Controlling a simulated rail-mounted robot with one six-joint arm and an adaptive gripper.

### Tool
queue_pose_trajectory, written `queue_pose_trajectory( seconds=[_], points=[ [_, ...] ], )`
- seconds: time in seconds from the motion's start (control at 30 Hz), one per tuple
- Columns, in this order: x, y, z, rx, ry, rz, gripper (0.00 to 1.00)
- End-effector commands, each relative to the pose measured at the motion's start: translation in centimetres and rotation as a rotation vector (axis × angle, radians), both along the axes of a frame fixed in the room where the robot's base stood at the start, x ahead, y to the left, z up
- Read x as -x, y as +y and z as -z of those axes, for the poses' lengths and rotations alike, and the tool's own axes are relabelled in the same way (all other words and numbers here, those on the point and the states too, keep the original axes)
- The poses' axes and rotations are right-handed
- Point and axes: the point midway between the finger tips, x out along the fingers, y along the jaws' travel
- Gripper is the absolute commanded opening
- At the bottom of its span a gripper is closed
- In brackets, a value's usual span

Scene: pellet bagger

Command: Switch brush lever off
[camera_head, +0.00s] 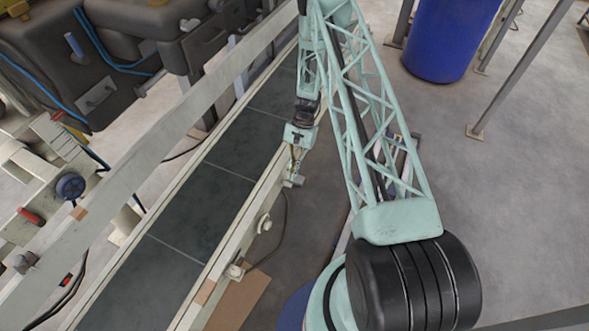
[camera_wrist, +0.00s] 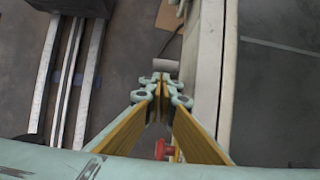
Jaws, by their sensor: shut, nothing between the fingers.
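My gripper (camera_head: 294,165) is shut and empty, pointing down beside the near side rail of the conveyor. In the wrist view my gripper (camera_wrist: 161,88) has its yellow fingers together at the tips. A small red part (camera_wrist: 160,148) shows between the finger bases in the wrist view, partly hidden by them; I cannot tell whether it is the brush lever. A grey cylindrical part (camera_wrist: 165,65) on the rail's side lies just beyond the fingertips. It also shows below my gripper in the head view (camera_head: 293,182). Whether the fingers touch it is unclear.
The dark conveyor belt (camera_head: 187,207) runs diagonally along a pale side rail (camera_head: 230,240) with small fittings. A machine with a red handle (camera_head: 30,216) stands at left. A blue barrel (camera_head: 447,38) stands at the upper right. Floor right of my arm is mostly clear.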

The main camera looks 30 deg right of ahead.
Motion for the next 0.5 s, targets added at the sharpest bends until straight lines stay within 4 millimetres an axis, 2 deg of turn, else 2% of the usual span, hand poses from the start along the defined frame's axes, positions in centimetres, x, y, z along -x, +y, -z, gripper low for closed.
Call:
queue_pose_trajectory(
  seconds=[0.5],
  points=[
    [0.39,0.56,0.17,0.000,0.000,0.001,0.00]
  ],
)
